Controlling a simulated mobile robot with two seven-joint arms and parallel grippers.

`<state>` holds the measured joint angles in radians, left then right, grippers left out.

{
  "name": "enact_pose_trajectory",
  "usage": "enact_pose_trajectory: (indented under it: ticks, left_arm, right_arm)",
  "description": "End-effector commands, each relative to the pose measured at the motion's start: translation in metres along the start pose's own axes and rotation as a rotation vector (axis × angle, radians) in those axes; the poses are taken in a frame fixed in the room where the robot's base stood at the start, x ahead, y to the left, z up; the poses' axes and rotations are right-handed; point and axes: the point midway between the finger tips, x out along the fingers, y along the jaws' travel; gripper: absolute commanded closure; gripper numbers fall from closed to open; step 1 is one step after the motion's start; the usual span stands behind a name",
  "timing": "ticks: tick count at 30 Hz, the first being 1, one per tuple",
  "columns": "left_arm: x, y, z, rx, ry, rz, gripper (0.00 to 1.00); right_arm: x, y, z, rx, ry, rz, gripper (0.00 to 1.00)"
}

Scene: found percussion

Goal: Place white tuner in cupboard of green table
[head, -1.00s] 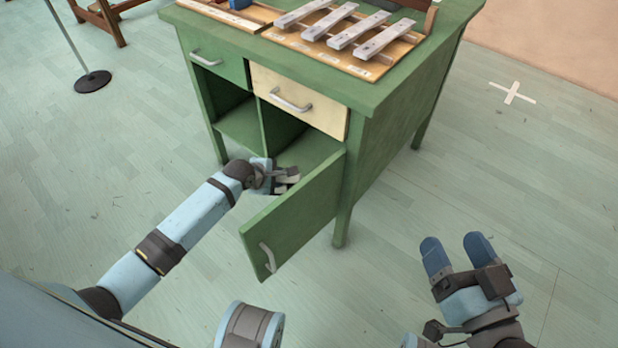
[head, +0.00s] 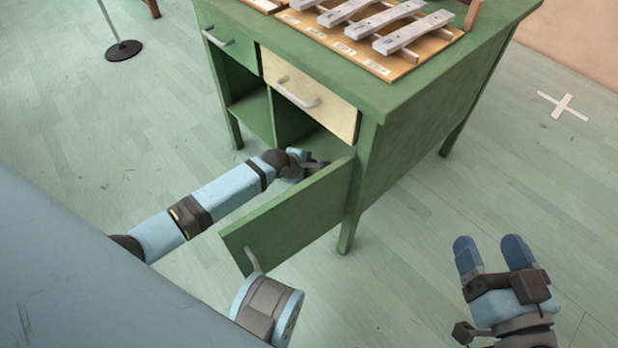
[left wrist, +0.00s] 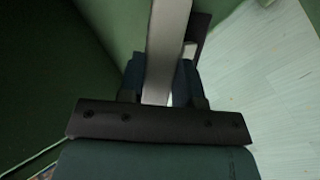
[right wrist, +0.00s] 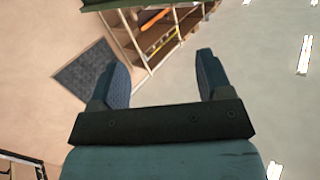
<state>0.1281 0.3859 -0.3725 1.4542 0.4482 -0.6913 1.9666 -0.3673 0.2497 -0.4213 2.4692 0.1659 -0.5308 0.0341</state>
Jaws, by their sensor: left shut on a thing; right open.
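The green table (head: 400,110) stands ahead, with its cupboard (head: 300,125) open below the cream drawer. The cupboard door (head: 292,215) is swung out towards me. My left gripper (head: 314,167) is at the cupboard opening, behind the top of the door, which partly hides it. In the left wrist view my left gripper (left wrist: 163,92) is shut on a long pale piece, taken as the white tuner (left wrist: 168,45); green panels are close around it. The tuner cannot be made out in the head view. My right gripper (head: 495,252) is open and empty, away from the table.
A wooden board with several metal bars (head: 385,30) lies on the tabletop. The cream drawer (head: 308,92) and green drawer (head: 228,45) are shut. A stand with a round black base (head: 123,50) is at the back left. The floor right of the table is clear.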

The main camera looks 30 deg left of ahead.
Motion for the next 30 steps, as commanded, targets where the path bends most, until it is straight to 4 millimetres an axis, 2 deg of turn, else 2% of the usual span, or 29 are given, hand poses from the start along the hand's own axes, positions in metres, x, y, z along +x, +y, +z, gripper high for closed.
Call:
enact_pose_trajectory:
  ticks: [7, 14, 15, 18, 26, 30]
  left_arm:
    - [0.025, -0.021, -0.011, 0.0, 0.0, 0.001, 1.0]
    - [0.025, -0.021, -0.011, 0.0, -0.001, 0.002, 1.0]
    - [0.025, -0.022, -0.011, 0.0, 0.0, 0.0, 0.61]
    - [0.025, -0.022, -0.011, 0.0, 0.0, 0.0, 0.43]
    - [0.024, -0.021, -0.011, 0.0, 0.0, 0.0, 0.43]
    - [0.011, -0.02, -0.009, -0.001, 0.0, 0.0, 0.43]
  right_arm:
    - [0.005, 0.01, 0.001, -0.112, 0.059, 0.005, 0.28]
    - [0.006, 0.011, -0.007, -0.135, 0.077, 0.005, 0.28]
    - [0.006, 0.011, -0.006, -0.134, 0.076, 0.005, 0.28]
    - [0.006, 0.011, -0.005, -0.131, 0.075, 0.005, 0.28]
    - [0.005, 0.011, -0.005, -0.128, 0.07, 0.005, 0.28]
    - [0.005, 0.009, -0.012, -0.111, 0.06, 0.001, 0.28]
